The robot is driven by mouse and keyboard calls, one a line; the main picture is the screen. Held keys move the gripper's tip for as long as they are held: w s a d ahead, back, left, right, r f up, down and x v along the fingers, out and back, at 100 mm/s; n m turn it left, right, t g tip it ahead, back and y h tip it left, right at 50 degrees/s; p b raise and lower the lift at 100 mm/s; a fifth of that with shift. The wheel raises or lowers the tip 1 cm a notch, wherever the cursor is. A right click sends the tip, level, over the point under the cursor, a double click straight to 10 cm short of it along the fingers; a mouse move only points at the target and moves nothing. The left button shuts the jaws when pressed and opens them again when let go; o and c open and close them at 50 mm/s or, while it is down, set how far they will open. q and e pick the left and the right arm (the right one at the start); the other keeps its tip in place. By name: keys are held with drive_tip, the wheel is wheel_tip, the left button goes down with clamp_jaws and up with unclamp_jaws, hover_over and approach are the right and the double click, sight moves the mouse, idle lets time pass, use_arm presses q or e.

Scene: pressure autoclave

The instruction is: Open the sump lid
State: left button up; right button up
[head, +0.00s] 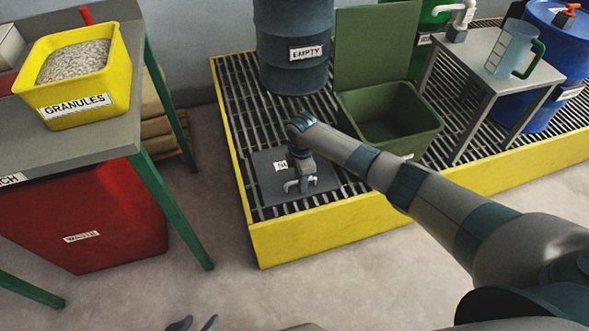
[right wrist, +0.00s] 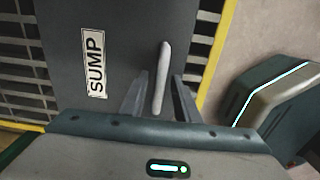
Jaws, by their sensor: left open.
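The sump lid (head: 264,165) is a dark grey flat plate lying level in the yellow-edged grating, with a white label. In the right wrist view the lid (right wrist: 120,30) shows its SUMP label and a pale bar handle (right wrist: 162,75). My right gripper (head: 300,185) is over the lid, pointing down. In the right wrist view its fingers (right wrist: 160,97) stand apart on either side of the handle, with gaps visible. In the head view the gripper largely hides the handle. My left gripper (head: 193,323) is open and empty at the bottom edge, away from the lid.
Behind the lid stand a dark drum (head: 293,50) labelled EMPTY and an open green bin (head: 390,120). A small grey table (head: 500,65) holds a jug (head: 511,48). At left, a bench bears a yellow granules tub (head: 85,95) above a red bin (head: 85,225). The front floor is clear.

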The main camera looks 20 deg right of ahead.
clamp_jaws()
drive_tip(key=shift+r, duration=0.1)
drive_tip(key=shift+w+r+p, duration=0.25)
drive_tip(key=shift+r+p, duration=0.2)
drive_tip(key=shift+r, duration=0.25)
drive_tip(key=shift+w+r+p, duration=0.3)
drive_tip(key=shift+r+p, duration=0.15)
drive_tip(key=shift+r, duration=0.2)
drive_tip(key=shift+w+r+p, duration=0.25)
drive_tip(key=shift+r+p, duration=0.2)
drive_tip(key=shift+r, duration=0.25)
drive_tip(key=w+r, duration=0.1)
drive_tip(key=r, duration=0.1)
drive_tip(key=w+r+p, duration=0.1)
drive_tip(key=shift+w+r, duration=0.2)
drive_tip(key=shift+r, duration=0.15)
drive_tip(key=shift+w, duration=0.1)
